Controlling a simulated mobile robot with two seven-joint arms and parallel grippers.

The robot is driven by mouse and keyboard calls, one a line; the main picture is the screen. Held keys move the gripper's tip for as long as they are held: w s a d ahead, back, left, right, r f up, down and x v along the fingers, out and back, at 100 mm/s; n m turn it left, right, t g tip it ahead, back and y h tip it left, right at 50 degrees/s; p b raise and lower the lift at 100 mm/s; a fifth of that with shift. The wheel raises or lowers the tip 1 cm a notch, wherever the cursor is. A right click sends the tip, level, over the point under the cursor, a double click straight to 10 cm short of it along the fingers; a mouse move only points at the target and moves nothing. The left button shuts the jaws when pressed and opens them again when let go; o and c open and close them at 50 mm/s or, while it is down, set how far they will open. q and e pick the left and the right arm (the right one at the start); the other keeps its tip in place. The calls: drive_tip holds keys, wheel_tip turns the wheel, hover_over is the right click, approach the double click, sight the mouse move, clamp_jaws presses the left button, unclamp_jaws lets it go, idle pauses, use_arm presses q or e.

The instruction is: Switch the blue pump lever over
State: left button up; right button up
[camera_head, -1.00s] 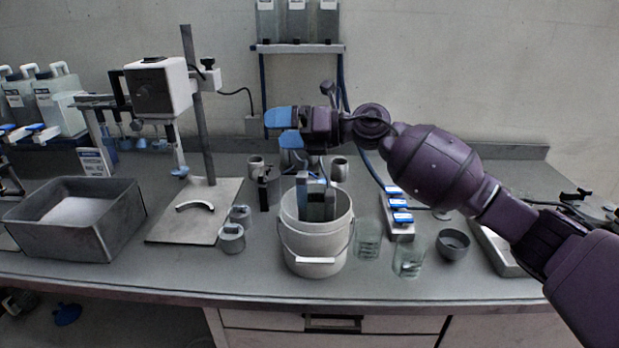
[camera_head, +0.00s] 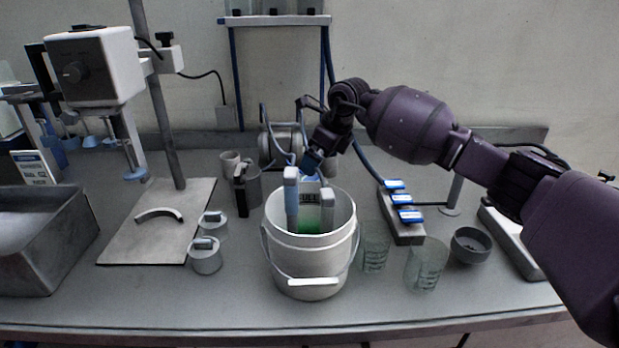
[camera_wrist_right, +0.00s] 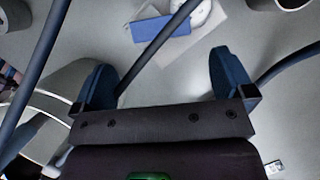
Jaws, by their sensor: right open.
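My right gripper (camera_head: 312,163) hangs with its fingers down, above and behind the white bucket (camera_head: 300,283). In the right wrist view the gripper (camera_wrist_right: 165,82) is open, with nothing between its two blue fingers. A flat blue piece (camera_wrist_right: 163,30) lies beyond the fingers there, beside a white rounded part; I cannot tell whether it is the pump lever. In the head view a grey drum-like unit (camera_head: 284,147) with hoses stands behind the gripper. No blue pump lever can be clearly picked out there. My left gripper is not in view.
The bucket holds upright grey-blue pieces (camera_head: 291,190). A strip with blue tags (camera_head: 405,232), glass beakers (camera_head: 426,264) and a grey bowl (camera_head: 470,246) stand to the right. Hoses run close to the gripper.

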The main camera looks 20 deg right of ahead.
sight(308, 181)
drive_tip(key=b+x, duration=0.1)
drive_tip(key=x, duration=0.5)
drive_tip(key=shift+w+a+f, duration=0.15)
drive_tip(key=shift+f, duration=0.25)
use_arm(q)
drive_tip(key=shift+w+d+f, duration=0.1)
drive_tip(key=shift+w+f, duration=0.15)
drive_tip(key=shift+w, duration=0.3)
